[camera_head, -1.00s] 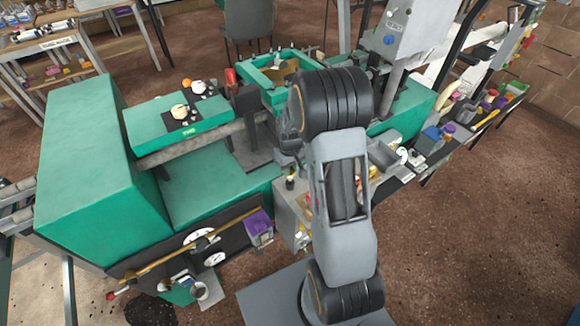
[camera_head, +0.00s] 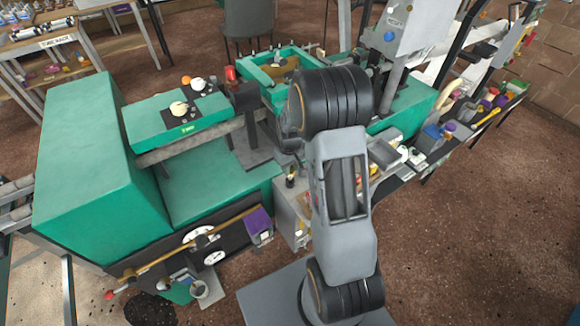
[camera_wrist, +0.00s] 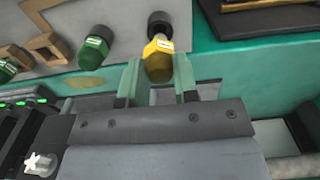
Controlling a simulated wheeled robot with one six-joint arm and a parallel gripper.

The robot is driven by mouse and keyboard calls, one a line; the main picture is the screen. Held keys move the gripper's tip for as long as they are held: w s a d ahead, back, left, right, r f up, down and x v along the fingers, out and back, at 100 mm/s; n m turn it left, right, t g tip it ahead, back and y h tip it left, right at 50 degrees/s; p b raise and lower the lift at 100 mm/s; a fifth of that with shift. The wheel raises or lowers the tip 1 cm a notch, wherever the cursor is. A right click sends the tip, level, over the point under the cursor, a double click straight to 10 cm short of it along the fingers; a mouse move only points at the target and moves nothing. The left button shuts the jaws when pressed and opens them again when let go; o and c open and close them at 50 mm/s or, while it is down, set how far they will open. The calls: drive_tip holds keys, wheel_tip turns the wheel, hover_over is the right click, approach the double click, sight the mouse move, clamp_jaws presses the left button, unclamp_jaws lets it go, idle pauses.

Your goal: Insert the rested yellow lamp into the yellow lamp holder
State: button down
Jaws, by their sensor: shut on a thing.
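In the wrist view, the yellow lamp (camera_wrist: 158,64) has a bright yellow collar and a darker amber dome. It sits between the two green fingers of my gripper (camera_wrist: 158,80), which is shut on it. A black cylinder (camera_wrist: 159,22) lies just beyond the lamp in line with it; I cannot tell whether it is part of the lamp or separate. I cannot make out the yellow lamp holder for certain. In the head view, my arm hides the gripper and the lamp.
A green lamp (camera_wrist: 94,50) lies left of the held lamp on a grey plate, with another green one (camera_wrist: 6,68) farther left. A brown square frame (camera_wrist: 48,42) lies between them. A dark tray (camera_wrist: 265,14) is at the upper right. A green machine (camera_head: 100,180) fills the left.

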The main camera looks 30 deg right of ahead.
drive_tip(key=shift+f+b, duration=1.45)
drive_tip(key=shift+f, duration=0.25)
idle(0.5)
drive_tip(key=c, duration=0.8)
unclamp_jaws()
drive_tip(key=shift+r, duration=0.1)
drive_tip(key=shift+r+p, duration=2)
drive_tip(key=shift+r, duration=0.75)
wheel_tip(320, 180, up, 14)
drive_tip(key=shift+f+b, duration=0.1)
drive_tip(key=shift+b, duration=0.45)
